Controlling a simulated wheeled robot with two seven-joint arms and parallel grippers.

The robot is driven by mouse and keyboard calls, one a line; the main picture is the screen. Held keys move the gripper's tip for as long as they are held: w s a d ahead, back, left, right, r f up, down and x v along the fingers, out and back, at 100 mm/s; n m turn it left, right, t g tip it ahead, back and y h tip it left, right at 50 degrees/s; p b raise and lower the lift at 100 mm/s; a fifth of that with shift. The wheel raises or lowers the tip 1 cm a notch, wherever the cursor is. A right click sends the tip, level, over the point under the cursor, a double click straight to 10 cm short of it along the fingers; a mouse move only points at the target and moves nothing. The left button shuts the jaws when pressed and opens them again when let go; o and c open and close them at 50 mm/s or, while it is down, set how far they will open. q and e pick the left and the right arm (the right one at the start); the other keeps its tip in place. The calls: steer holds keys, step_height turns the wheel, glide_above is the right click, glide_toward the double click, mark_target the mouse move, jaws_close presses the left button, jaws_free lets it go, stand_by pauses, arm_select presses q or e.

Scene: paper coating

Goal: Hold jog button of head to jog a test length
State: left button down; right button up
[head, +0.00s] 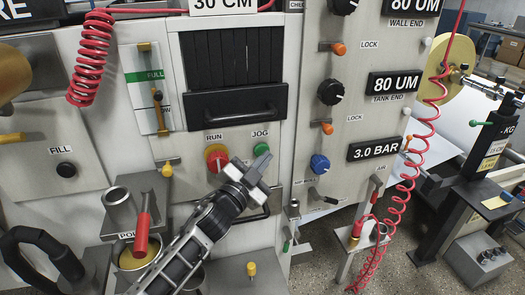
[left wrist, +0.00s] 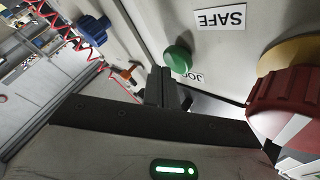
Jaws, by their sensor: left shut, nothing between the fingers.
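The green JOG button (head: 261,149) sits on the grey machine panel under its JOG label. It also shows in the left wrist view (left wrist: 178,58), with its label partly covered. My left gripper (head: 262,163) is shut and empty, with its fingertips just below the button in the head view. In the left wrist view the shut fingertips (left wrist: 161,75) are close beside the button; I cannot tell whether they touch it. The red RUN knob (head: 215,155) on a yellow base is left of the button, and it looms large in the left wrist view (left wrist: 287,100). My right gripper is not in view.
A dark handle (head: 240,113) juts out above the buttons. A blue knob (head: 320,164) and coiled red hoses (head: 405,205) are to the right. A red-handled tool (head: 142,225) stands in a pot at lower left. A SAFE label (left wrist: 220,18) is near the button.

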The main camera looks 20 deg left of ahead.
arm_select(q)
steer(key=shift+w+a, duration=0.15)
steer(key=shift+a, duration=0.6)
steer(key=shift+s+d+p, duration=0.3)
steer(key=shift+s+d, duration=0.5)
steer(key=shift+s, duration=0.3)
steer(key=shift+s+d+p, duration=0.3)
steer(key=shift+s+d, duration=0.45)
steer(key=shift+s, duration=0.35)
steer(key=s+d+f+n+g, duration=0.1)
steer(key=s+f+n+g, duration=0.2)
steer(key=s+f, duration=0.6)
steer(key=s+d+f+n+g, duration=0.1)
steer(key=s+f+n+g, duration=0.3)
steer(key=s+f, duration=0.4)
steer(key=s+g, duration=0.1)
steer(key=s, duration=0.5)
steer(key=shift+d+f+g+y, duration=0.3)
steer(key=shift+d+f+y, duration=0.05)
steer(key=shift+d+y, duration=0.05)
